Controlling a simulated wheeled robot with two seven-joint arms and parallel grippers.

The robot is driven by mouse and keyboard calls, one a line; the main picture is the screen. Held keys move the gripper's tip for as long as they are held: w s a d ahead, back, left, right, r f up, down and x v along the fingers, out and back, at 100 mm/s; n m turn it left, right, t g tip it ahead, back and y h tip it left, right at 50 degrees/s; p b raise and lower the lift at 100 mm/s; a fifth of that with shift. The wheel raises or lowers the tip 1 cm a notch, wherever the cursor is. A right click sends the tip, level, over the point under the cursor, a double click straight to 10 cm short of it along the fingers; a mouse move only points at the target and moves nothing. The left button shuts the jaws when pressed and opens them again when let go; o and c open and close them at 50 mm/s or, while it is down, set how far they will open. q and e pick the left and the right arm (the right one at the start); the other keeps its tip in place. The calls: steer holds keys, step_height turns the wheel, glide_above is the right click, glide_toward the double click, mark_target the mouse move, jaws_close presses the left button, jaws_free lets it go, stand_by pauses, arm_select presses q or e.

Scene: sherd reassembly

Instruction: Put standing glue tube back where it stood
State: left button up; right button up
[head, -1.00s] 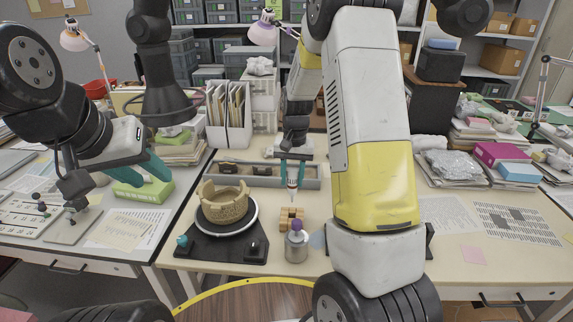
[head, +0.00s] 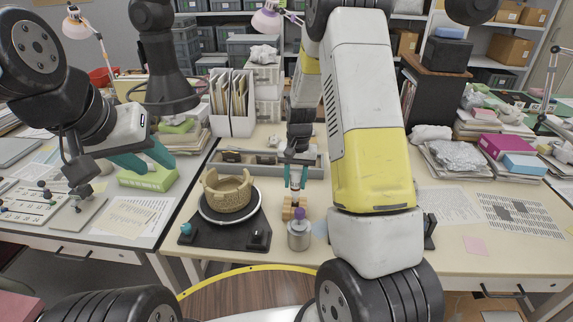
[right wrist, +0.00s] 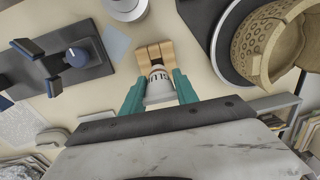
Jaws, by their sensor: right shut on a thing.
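My right gripper (head: 296,182) is shut on the glue tube, a small white tube with dark markings seen between the teal fingers in the right wrist view (right wrist: 158,88). The tube is roughly upright at the wooden block stand (head: 289,211), which also shows in the right wrist view (right wrist: 152,53). The tube's far end overlaps the stand there; I cannot tell whether it touches or sits in it. My left gripper (head: 146,158) is open and empty over the left table, near a green box.
A partly built pot (head: 228,194) stands on a turntable left of the stand. A metal jar with a purple top (head: 299,235) is just in front of the stand. A grey divided tray (head: 255,160) lies behind.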

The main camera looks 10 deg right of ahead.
mark_target(295, 191)
steer(key=shift+f, duration=1.9)
steer(key=shift+f, duration=0.35)
steer(key=o, duration=1.3)
steer(key=shift+c, duration=0.2)
